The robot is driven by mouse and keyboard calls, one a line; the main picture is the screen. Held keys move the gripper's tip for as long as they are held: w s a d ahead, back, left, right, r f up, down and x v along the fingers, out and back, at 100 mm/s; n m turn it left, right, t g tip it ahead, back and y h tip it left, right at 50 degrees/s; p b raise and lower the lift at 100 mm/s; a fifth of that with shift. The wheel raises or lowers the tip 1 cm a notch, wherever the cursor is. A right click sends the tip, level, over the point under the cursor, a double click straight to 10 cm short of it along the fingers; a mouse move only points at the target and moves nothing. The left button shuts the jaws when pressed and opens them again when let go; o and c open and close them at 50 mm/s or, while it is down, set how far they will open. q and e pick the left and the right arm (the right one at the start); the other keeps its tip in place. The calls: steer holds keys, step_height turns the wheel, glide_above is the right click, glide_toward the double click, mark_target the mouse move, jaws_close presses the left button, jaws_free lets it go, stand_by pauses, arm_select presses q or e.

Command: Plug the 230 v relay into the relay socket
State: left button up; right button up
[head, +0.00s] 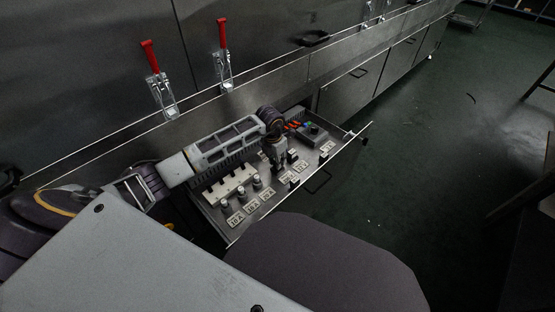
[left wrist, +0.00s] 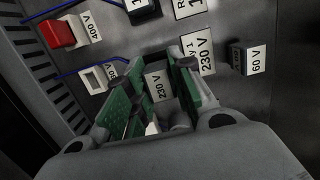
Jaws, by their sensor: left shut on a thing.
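The 230 V relay (left wrist: 157,88), a small block with a white label marked 230 V, is between the green-padded fingers of my left gripper (left wrist: 155,78) in the left wrist view. The gripper is shut on it. In the head view my left gripper (head: 278,160) points down over the open drawer (head: 213,222). A plate marked 230 V (left wrist: 198,52) lies just beyond the right finger. I cannot make out the relay socket clearly; the fingers and relay may cover it. My right gripper is not in view.
A red block (left wrist: 57,33) and blue wires (left wrist: 84,69) are at left. White fuse holders (head: 230,186), knobs and rating plates fill the drawer's near part. A dark box (head: 313,131) sits at its far end.

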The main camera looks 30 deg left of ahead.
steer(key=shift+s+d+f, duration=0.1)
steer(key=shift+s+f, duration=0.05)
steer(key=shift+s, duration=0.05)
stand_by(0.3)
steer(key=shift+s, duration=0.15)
arm_select(q)
steer(key=shift+p, duration=0.3)
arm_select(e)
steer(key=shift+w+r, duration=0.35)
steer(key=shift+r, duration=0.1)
arm_select(q)
steer(key=shift+f, duration=0.1)
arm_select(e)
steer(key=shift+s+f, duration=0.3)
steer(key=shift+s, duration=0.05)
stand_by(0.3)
arm_select(q)
steer(key=shift+f, duration=0.35)
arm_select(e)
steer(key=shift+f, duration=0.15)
arm_select(q)
steer(key=shift+f+b, duration=0.3)
steer(key=shift+b, duration=0.15)
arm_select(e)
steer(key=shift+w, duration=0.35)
arm_select(q)
steer(key=shift+f, duration=0.45)
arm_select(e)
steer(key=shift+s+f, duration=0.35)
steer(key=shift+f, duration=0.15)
